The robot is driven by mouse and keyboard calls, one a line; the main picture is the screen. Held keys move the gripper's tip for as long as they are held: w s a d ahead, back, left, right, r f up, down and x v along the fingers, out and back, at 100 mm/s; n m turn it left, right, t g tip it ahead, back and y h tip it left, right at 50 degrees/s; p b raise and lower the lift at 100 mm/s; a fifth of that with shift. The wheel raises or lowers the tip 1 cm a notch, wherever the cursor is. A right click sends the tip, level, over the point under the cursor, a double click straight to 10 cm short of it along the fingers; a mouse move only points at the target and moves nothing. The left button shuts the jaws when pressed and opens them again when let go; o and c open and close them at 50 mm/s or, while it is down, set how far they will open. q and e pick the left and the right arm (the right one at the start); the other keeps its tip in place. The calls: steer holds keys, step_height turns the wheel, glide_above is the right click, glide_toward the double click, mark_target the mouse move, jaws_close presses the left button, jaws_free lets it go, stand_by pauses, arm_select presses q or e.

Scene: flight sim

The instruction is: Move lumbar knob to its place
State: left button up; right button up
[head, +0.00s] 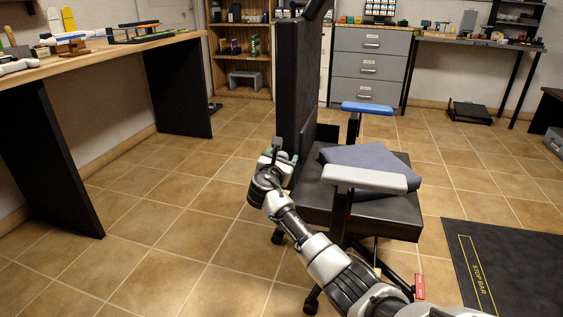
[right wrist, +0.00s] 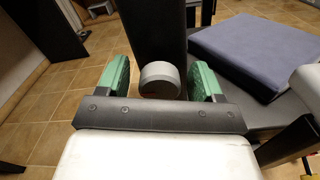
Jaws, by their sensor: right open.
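The lumbar knob (right wrist: 159,79) is a grey round knob in the right wrist view, in front of the black backrest (right wrist: 159,30) of the chair. My right gripper (right wrist: 159,80) is open, with its green finger pads on either side of the knob. Gaps show between the pads and the knob. In the head view my right gripper (head: 279,156) is low at the left side of the backrest (head: 299,75), and the knob cannot be made out clearly there. My left gripper is not in view.
A workbench (head: 100,53) stands at the left. A dark mat (head: 510,265) lies at the right. The tiled floor left of the chair is clear.

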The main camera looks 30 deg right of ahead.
steer(key=c, duration=0.9)
steer(key=shift+c, duration=0.2)
